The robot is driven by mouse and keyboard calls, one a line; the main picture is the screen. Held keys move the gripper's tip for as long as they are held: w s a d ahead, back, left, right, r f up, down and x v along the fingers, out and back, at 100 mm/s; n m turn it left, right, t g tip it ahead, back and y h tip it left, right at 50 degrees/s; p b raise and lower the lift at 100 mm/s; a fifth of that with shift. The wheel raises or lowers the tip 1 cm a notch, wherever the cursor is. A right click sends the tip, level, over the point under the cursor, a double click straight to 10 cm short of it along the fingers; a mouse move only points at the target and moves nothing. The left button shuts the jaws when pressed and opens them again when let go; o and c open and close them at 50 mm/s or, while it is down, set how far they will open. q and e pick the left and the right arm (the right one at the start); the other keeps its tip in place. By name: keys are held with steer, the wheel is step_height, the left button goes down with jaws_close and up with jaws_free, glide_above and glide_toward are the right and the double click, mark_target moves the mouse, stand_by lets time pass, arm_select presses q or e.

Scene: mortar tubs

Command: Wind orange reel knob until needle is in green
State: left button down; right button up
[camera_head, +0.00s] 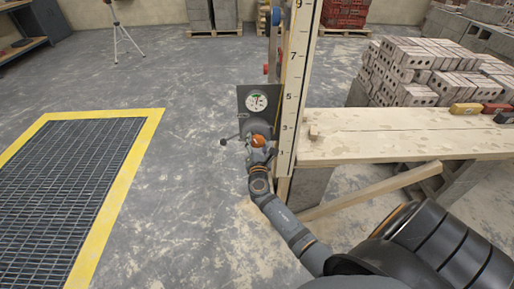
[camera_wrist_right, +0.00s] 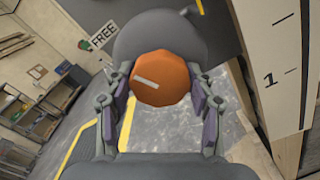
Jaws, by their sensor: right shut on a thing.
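The orange reel knob (camera_head: 258,141) sits low on a dark grey panel (camera_head: 243,97) beside the numbered board. In the right wrist view the knob (camera_wrist_right: 160,78) is an orange many-sided cap with a pale line across it, in front of a round grey reel (camera_wrist_right: 135,43). My right gripper (camera_head: 261,150) is shut on the knob, one finger on each side. The gauge (camera_head: 257,101) above the knob has a white face with a small green part near its top; the needle's exact place is too small to tell. My left gripper is not in view.
A small lever with a dark end (camera_head: 223,142) sticks out left of the reel. A "FREE" label (camera_wrist_right: 104,34) shows in the right wrist view. The numbered board (camera_head: 292,90) stands close on the right, beside a plank bench (camera_head: 400,135).

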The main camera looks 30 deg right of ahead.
steer(key=o, duration=1.2)
steer(key=v, duration=1.2)
steer(key=shift+f, duration=0.1)
